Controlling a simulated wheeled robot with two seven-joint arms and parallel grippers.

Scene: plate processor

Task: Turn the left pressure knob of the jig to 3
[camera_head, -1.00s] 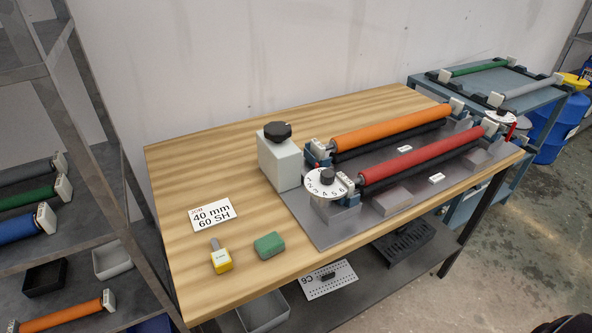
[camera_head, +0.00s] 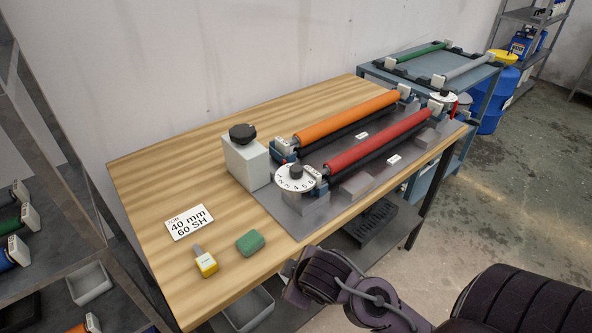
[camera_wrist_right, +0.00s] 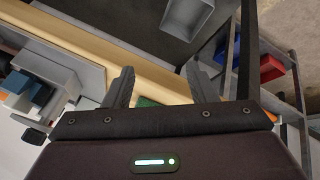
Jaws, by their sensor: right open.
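The jig's left pressure knob is a white numbered dial (camera_head: 296,181) with a black grip (camera_head: 296,170) on top. It stands at the front left corner of the grey jig plate (camera_head: 290,217), by the near end of the red roller (camera_head: 378,141). Numbers up to 6 show on it, but I cannot tell its setting. My right arm enters the head view at the lower right, in front of the table and apart from the dial. In the right wrist view my right gripper (camera_wrist_right: 162,88) is open and empty, its fingers near a wooden edge. My left gripper is not in view.
A pale box with a black knob (camera_head: 242,132) stands left of the orange roller (camera_head: 345,118). A second dial (camera_head: 443,97) is at the jig's far right.

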